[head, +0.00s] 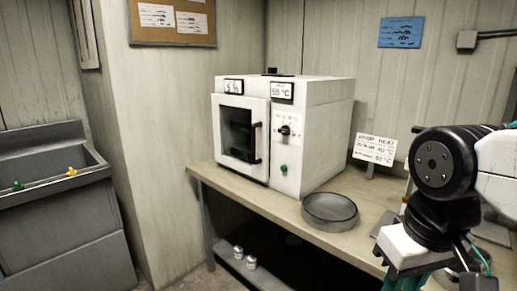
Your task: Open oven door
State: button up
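The oven is a white box (320,140) standing on the bench against the back wall. Its door (226,108) is on the left of the front face, has a dark window and looks closed. A black bar handle (257,143) runs upright along the door's right side. My arm comes in from the right edge, in front of the bench and well to the right of the oven, apart from the handle. The fingertips of my gripper do not show, so its opening cannot be seen.
A round grey pan (330,208) lies on the bench (245,193) right of the oven. A small sign (375,147) stands behind it. Jars (251,262) sit on a lower shelf. A grey sink (50,155) is at left. The floor (180,276) before the bench's left end looks clear.

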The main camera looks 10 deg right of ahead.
aim_at(260, 108)
jog(key=u, duration=0.45)
jog(key=i, duration=0.95)
jog(key=z, duration=0.45)
